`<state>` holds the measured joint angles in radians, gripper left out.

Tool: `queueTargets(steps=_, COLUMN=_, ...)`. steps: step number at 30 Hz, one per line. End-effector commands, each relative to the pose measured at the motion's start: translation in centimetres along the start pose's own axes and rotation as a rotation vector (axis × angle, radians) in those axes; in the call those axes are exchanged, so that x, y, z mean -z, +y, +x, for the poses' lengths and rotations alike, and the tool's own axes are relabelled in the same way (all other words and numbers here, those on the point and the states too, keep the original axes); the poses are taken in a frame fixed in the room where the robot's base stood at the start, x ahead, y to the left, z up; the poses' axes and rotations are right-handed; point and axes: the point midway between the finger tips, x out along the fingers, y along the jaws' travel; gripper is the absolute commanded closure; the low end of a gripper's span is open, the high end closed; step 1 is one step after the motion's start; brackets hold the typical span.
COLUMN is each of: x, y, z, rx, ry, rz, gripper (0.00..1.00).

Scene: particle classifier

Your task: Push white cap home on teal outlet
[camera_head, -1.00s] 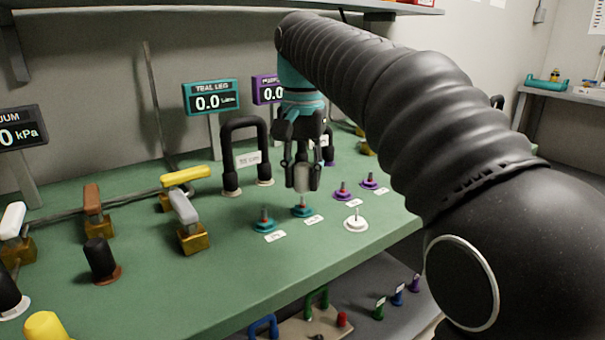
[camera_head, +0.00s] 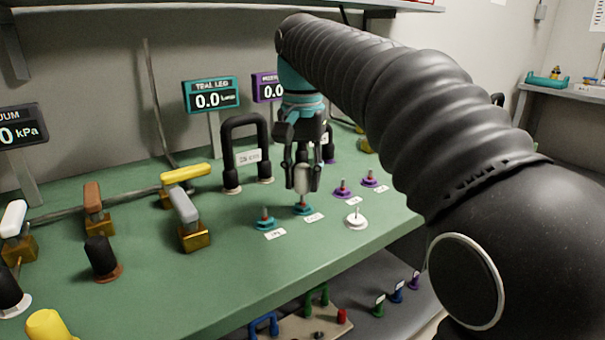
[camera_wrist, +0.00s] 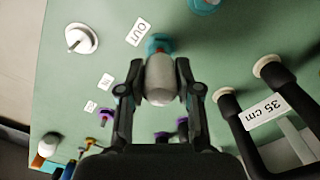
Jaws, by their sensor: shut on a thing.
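The white cap (camera_head: 301,178) is held upright between the fingertips of my gripper (camera_head: 302,184). In the wrist view my gripper (camera_wrist: 160,88) is shut on the cap (camera_wrist: 161,80), with a finger on each side. The teal outlet (camera_head: 303,208) is directly under the cap, and part of its teal base (camera_wrist: 159,42) shows past the cap in the wrist view. The cap's lower end is at the top of the outlet's post; I cannot tell how far it sits on it. A second teal port (camera_head: 265,222) with a bare reddish post stands to the left.
A white port (camera_head: 356,221) and two purple ports (camera_head: 343,191) stand to the right. A black U-shaped hose (camera_head: 231,150) stands close behind on the left. Yellow, brown and grey valve handles (camera_head: 183,205) are farther left.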

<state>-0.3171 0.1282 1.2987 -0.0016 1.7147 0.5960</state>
Motion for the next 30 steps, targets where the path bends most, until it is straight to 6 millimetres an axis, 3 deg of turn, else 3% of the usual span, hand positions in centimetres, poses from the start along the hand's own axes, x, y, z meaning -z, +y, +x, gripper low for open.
queueTargets(steps=30, x=0.0, y=0.0, z=2.3, rx=0.0, ry=-0.001, rz=0.0, gripper=0.96)
